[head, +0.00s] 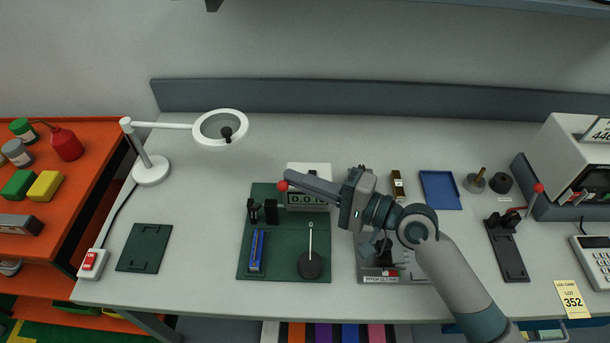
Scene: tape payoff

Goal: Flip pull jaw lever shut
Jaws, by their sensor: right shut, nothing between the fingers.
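A second red-knobbed lever (538,188) slants up from a black fixture (507,250) at the right. Which lever is the pull jaw's is not clear. My left gripper is out of view.
The board also bears a blue piece (257,250) and a round black base with a thin rod (311,264). A magnifier lamp (151,170) stands left. My right arm partly hides a grey device (378,276). A blue tray (440,190) lies behind the arm.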

